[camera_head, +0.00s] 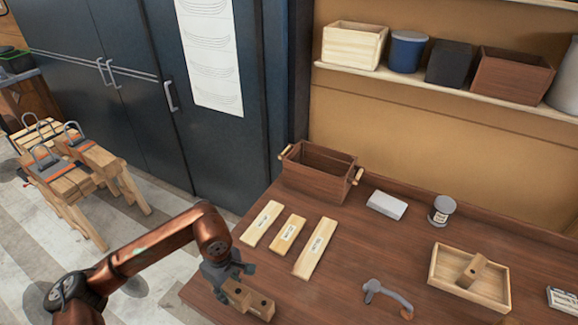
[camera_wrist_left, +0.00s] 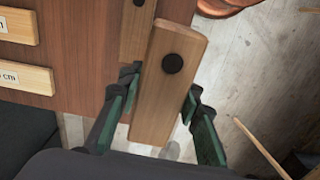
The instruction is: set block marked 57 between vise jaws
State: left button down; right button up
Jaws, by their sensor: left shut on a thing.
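My left gripper (camera_head: 226,282) is at the near left part of the bench. In the left wrist view it is shut on a plain wooden piece with a dark round spot (camera_wrist_left: 168,85), one finger on each side. A second wooden piece with a similar spot (camera_wrist_left: 137,30) lies just behind it. In the head view these look like the wooden parts (camera_head: 250,300) beside the gripper; I cannot tell whether they are the vise jaws. No 57 is readable on anything. A wooden block (camera_head: 472,271) lies in a shallow tray. My right gripper is not in view.
Several labelled boards (camera_head: 316,248) lie on the bench (camera_head: 345,285); their labels are too small to read. A brown crate (camera_head: 318,172), a grey block (camera_head: 387,205), a can (camera_head: 441,210), a grey handled tool (camera_head: 388,297) and the shallow tray (camera_head: 438,268) stand around them.

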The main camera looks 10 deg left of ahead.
pick_arm(q)
jog(key=m, duration=0.2)
jog(key=f+m+b, duration=0.1)
jog(key=m, duration=0.1)
jog(key=f+m+b, duration=0.1)
jog(key=m, duration=0.1)
jog(key=shift+d+m, duration=0.2)
jog(key=shift+m, duration=0.2)
jog(key=m, duration=0.1)
jog(key=f+m+b, duration=0.1)
jog(key=m, duration=0.1)
jog(key=shift+s+d+f+m, duration=0.1)
jog(key=shift+f+m, duration=0.1)
jog(key=shift+m, duration=1.3)
jog(key=shift+d, duration=0.1)
